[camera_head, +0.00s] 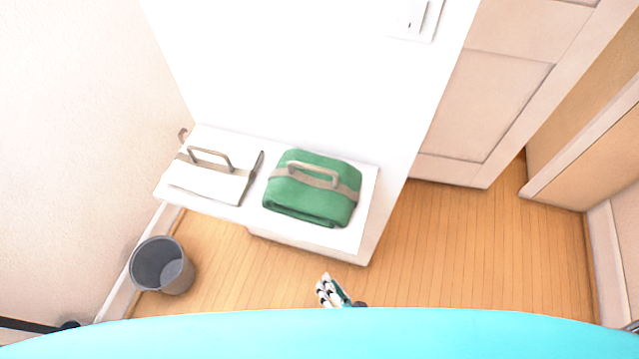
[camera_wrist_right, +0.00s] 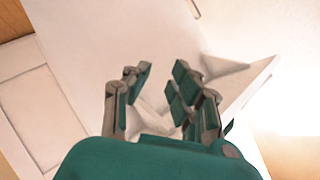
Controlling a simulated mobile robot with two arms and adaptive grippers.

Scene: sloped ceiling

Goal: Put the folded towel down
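A green folded towel (camera_head: 312,188) with a tan band and handle lies on the right part of a white shelf (camera_head: 345,238). A white folded towel (camera_head: 208,178) with a similar band and handle lies on the shelf's left part. My right gripper (camera_head: 325,291) is below the shelf's front edge in the head view, apart from both towels. In the right wrist view its fingers (camera_wrist_right: 160,95) are spread with nothing between them. My left gripper is not in view.
A grey bin (camera_head: 161,266) stands on the wooden floor at the left, by the wall. A panelled door or cabinet (camera_head: 495,95) is at the right. The floor (camera_head: 480,255) right of the shelf is clear.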

